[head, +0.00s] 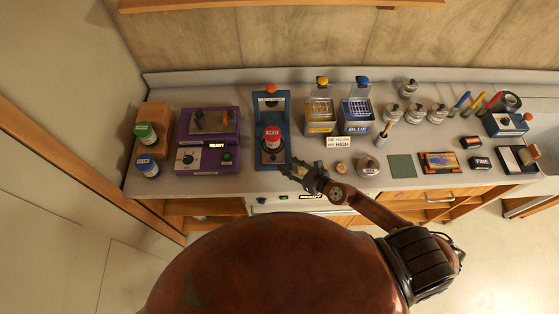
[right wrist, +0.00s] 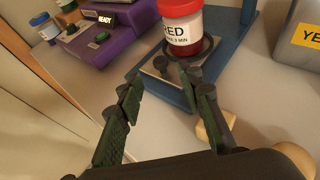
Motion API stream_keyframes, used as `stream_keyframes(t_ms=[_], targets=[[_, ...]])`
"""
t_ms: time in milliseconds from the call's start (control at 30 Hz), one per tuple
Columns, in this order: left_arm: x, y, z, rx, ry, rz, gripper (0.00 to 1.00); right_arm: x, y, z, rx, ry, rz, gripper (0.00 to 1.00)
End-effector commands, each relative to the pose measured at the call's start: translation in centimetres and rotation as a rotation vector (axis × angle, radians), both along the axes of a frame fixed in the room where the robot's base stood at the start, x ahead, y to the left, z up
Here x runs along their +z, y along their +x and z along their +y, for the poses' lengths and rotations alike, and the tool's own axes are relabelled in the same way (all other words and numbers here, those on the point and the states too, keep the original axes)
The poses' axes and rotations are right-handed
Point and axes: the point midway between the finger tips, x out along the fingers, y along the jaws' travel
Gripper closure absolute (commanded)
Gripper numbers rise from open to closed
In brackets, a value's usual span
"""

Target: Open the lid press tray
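The lid press (head: 286,105) is a blue frame with an orange knob on top, standing on the bench. A jar with a red lid and a RED label (head: 272,137) stands in it; the jar also shows in the right wrist view (right wrist: 183,28). The press tray (right wrist: 147,73) is a pale plate under the jar with a small dark knob (right wrist: 160,63) at its front. My right gripper (head: 289,168) is at the front right of the press. In the right wrist view its fingers (right wrist: 162,82) are apart and empty, with the knob just beyond and between the tips. My left gripper is out of view.
A purple machine (head: 226,158) stands left of the press, with green-lidded (head: 146,134) and blue-lidded (head: 147,168) jars beyond. Yellow (head: 320,116) and blue (head: 356,116) boxes stand to the right.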

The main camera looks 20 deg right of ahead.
Motion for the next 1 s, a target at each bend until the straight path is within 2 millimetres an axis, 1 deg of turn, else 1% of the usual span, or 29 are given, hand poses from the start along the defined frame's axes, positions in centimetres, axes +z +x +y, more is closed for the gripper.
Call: stream_keyframes(t_ms=[33, 100, 400, 567, 1000], targets=[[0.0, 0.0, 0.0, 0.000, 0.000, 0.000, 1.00, 0.4, -1.2, -0.7, 0.003, -0.006, 0.002, 0.66], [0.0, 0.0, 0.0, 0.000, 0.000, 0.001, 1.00, 1.0, -2.4, -1.2, 0.003, -0.004, 0.002, 0.66], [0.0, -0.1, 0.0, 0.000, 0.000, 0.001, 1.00, 1.9, -4.0, -2.0, 0.004, -0.002, -0.001, 0.66], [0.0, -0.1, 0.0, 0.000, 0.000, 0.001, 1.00, 2.0, -4.4, -2.2, 0.001, 0.000, 0.000, 0.66], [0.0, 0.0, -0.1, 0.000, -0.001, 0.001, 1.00, 2.0, -4.4, -2.2, 0.001, 0.000, 0.000, 0.66]])
